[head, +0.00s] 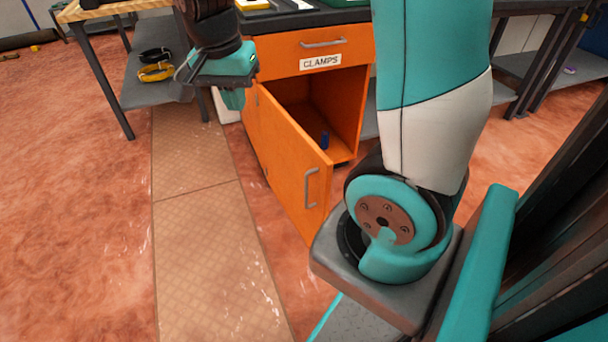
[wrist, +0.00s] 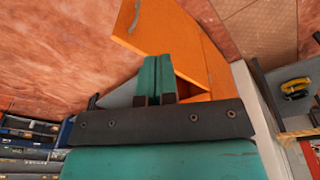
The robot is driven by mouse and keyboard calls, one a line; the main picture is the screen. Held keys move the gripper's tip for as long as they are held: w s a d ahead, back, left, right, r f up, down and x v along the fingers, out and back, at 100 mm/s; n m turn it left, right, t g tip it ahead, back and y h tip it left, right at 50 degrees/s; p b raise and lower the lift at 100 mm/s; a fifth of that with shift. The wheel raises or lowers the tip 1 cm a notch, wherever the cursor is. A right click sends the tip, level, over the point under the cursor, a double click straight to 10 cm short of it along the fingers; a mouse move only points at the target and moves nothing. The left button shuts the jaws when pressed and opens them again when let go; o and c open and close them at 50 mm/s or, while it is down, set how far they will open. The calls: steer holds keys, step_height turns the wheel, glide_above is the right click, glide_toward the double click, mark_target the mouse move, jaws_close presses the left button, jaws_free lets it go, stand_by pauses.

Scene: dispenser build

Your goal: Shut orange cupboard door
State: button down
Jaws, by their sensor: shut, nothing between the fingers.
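The orange cupboard (head: 335,95) stands in the upper middle of the head view, with its door (head: 290,155) swung wide open to the left. The door has a grey bar handle (head: 311,187) near its free edge. In the wrist view the door (wrist: 155,28) and its handle (wrist: 133,17) show at the top. My gripper (head: 232,98) is shut and empty, by the hinge side of the door at its upper left. In the wrist view its teal fingers (wrist: 156,75) overlap the cupboard; I cannot tell whether they touch it.
A small blue item (head: 325,139) stands inside the cupboard. A drawer labelled CLAMPS (head: 320,62) is above the opening. A table with a grey lower shelf (head: 150,92) holds yellow and black items at left. The floor strip (head: 195,200) left of the door is clear.

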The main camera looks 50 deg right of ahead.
steer(key=w+d+f+m+g+h+b, duration=0.1)
steer(key=d+f+m+g+h+b, duration=0.1)
steer(key=d+f+m+b, duration=0.8)
steer(key=b, duration=0.2)
glide_toward(312, 155)
steer(key=x, duration=0.5)
steer(key=shift+a+f, duration=0.1)
steer(key=shift+a, duration=0.1)
